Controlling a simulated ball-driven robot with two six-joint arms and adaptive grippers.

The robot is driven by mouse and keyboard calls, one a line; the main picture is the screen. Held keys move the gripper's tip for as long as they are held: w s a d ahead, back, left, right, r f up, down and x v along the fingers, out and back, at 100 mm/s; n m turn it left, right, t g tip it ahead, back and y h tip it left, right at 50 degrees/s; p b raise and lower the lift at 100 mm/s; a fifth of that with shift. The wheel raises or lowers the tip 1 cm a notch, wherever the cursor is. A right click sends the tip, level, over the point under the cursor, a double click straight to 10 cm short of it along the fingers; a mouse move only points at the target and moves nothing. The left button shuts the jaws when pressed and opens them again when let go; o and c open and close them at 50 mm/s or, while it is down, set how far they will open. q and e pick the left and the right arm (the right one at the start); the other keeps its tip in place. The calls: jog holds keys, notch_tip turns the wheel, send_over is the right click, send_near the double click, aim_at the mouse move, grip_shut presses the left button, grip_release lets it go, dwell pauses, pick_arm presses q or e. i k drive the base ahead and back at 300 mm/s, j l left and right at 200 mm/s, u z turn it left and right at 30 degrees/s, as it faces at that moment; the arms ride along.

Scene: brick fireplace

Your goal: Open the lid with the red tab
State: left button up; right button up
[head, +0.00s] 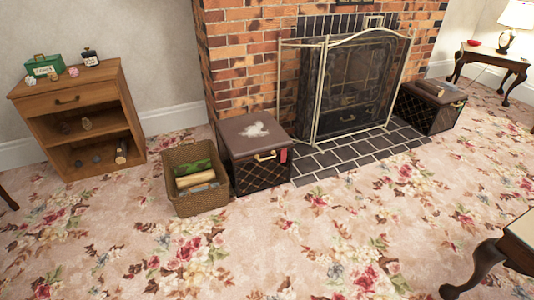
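A dark box with a lattice front (262,177) stands on the floor left of the fireplace. Its brown padded lid (236,130) is shut and has a pale patch on top. A small red tab (284,155) hangs at the right end of its front edge, beside a brass-coloured handle (265,156). A similar box (432,112) stands right of the fireplace, its lid down with items lying on top; a small yellowish-green tab (458,104) seems to show at its edge. Neither of my grippers is in view.
A wicker basket (200,203) holding logs stands directly left of the tabbed box. A wooden cabinet (85,158) is further left. A metal fire screen (345,85) and dark tiled hearth (357,146) are to the right. The flowered carpet in front is clear; a table (518,230) intrudes at lower right.

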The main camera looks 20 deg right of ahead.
aim_at(245, 138)
jog(key=i+l+u, duration=0.1)
jog(key=i+l, duration=0.15)
jog(key=i+l+u, duration=0.1)
jog(key=i+l, duration=0.15)
jog(key=l, duration=0.25)
jog(key=i+l, duration=0.2)
jog(key=l, duration=0.2)
jog(key=u, duration=0.05)
